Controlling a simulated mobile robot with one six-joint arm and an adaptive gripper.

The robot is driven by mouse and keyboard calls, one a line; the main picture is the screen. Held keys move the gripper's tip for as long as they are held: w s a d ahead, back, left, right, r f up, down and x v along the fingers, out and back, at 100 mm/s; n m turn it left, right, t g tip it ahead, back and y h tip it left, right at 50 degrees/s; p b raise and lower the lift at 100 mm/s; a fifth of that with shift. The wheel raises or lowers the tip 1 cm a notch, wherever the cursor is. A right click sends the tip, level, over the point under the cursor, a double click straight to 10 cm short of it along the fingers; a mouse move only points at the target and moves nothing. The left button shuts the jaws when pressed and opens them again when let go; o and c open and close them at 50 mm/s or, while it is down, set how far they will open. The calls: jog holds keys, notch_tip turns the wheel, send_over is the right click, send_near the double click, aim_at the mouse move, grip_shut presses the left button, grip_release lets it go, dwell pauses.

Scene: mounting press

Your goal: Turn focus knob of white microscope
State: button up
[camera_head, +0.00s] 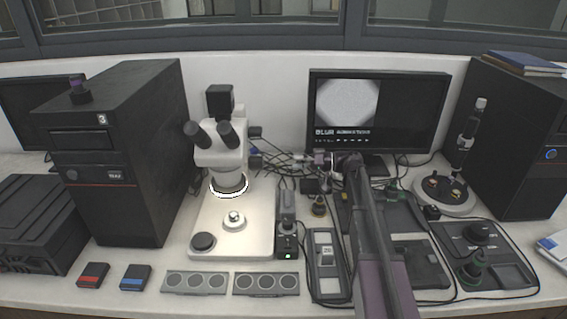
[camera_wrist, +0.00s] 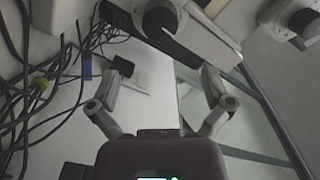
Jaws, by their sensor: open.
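The white microscope (camera_head: 222,150) stands on its pale base left of centre in the head view, with black eyepieces and a lit ring. Two dark knobs stick out on the right of its column, an upper knob (camera_head: 255,132) and a lower knob (camera_head: 256,161); I cannot tell for sure which is the focus knob. My gripper (camera_head: 298,159) is to the right of the column, pointing left towards it, apart from the knobs. In the wrist view my gripper (camera_wrist: 160,75) is open with nothing between its fingers. A round dark knob (camera_wrist: 160,20) lies beyond the fingertips there.
Black cables (camera_wrist: 35,90) hang near my gripper. A monitor (camera_head: 380,110) stands behind my arm, and a dark computer case (camera_head: 125,150) stands left of the microscope. A small black box with a green light (camera_head: 287,246) sits beside the microscope base.

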aim_at(260, 163)
jog(key=m, duration=0.7)
jog(key=d+m, duration=0.1)
jog(key=m, duration=0.7)
jog(key=d+m, duration=0.1)
jog(key=m, duration=0.6)
jog(key=shift+s+d+m, duration=0.2)
jog(key=shift+s+m, duration=0.1)
jog(key=shift+s, duration=0.05)
jog(key=a, duration=1.3)
jog(key=shift+w+a, duration=0.4)
jog(key=c, duration=1.1)
